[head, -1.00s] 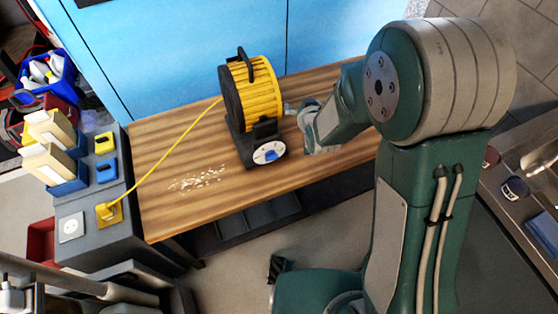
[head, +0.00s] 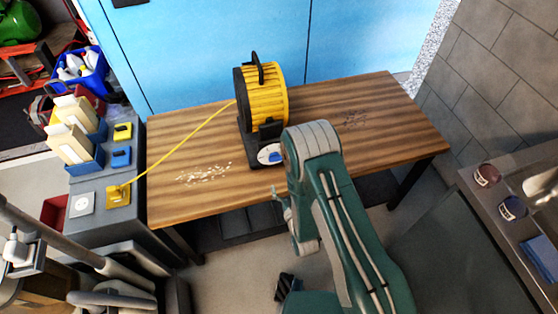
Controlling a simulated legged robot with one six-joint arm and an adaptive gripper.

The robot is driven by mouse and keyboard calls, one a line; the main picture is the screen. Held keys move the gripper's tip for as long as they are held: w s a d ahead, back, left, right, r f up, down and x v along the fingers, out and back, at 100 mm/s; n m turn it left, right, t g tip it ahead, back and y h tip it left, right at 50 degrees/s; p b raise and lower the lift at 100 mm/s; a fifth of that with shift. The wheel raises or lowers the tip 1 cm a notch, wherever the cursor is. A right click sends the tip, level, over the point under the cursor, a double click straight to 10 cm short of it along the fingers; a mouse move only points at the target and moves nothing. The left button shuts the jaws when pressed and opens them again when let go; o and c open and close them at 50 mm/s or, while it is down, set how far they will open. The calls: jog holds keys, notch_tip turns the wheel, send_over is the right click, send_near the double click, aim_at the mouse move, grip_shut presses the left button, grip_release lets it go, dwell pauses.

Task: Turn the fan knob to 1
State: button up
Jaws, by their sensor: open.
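The yellow fan (head: 264,94) with a dark base stands on the wooden table. Its white dial with the blue fan knob (head: 269,154) is on the front of the base, facing me. The dial's right edge is close to my arm in the picture, and its numbers are too small to read. My gripper (head: 278,203) is near the table's front edge, below the dial in the picture. It is partly hidden by my own arm. It is open, empty and apart from the knob.
A yellow cord (head: 185,148) runs from the fan to a yellow plug (head: 118,195) on the grey cabinet at left. Pale shavings (head: 204,174) and a dark patch of bits (head: 354,119) lie on the table (head: 400,130). Blue doors (head: 200,45) stand behind.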

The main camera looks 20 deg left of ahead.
aim_at(276, 161)
jog(key=x, duration=1)
jog(key=shift+w, duration=0.1)
jog(key=shift+w+a, duration=0.25)
jog(key=shift+a, duration=0.1)
jog(key=shift+d, duration=0.1)
jog(key=c, duration=1.2)
